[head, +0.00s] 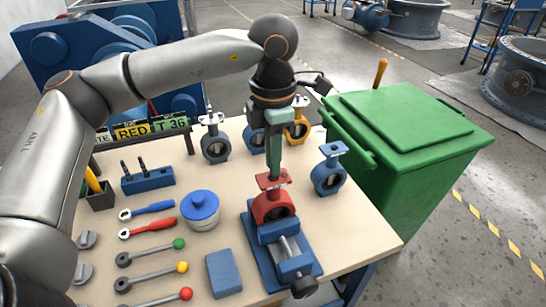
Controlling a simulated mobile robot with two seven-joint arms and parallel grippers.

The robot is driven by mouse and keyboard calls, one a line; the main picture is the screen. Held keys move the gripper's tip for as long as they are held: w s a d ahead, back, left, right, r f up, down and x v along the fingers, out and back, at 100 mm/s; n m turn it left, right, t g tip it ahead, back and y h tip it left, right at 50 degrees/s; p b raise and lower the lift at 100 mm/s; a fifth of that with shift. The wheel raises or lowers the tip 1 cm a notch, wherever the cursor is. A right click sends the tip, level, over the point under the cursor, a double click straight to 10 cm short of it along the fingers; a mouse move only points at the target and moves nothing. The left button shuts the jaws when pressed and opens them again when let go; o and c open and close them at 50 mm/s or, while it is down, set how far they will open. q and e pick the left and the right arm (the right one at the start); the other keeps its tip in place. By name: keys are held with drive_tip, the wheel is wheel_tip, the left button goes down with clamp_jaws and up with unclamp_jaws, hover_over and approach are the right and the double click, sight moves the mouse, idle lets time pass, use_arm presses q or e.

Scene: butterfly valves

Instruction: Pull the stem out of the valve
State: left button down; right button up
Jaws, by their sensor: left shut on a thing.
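The red butterfly valve (272,209) stands upright, clamped in the blue vise (294,268) near the table's right front. Its flat red top flange (268,181) faces up. My left gripper (275,172) points straight down right above the flange. Its green fingers are shut on the valve's stem. The stem itself is almost wholly hidden by the fingers, so I cannot tell how far it sits in the valve. My right gripper is not in view.
Several other valves, such as a blue one (328,174) and a grey one (214,143), stand around the back. A blue-lidded pot (200,207), a blue block (223,273) and ball-ended levers (154,273) lie left. A green bin (412,150) stands beyond the right edge.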

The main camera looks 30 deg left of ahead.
use_arm(q)
drive_tip(key=shift+r+p, duration=2.2)
drive_tip(key=shift+r, duration=1)
idle(3.9)
drive_tip(key=shift+r+p, duration=2.1)
drive_tip(key=shift+r, duration=0.75)
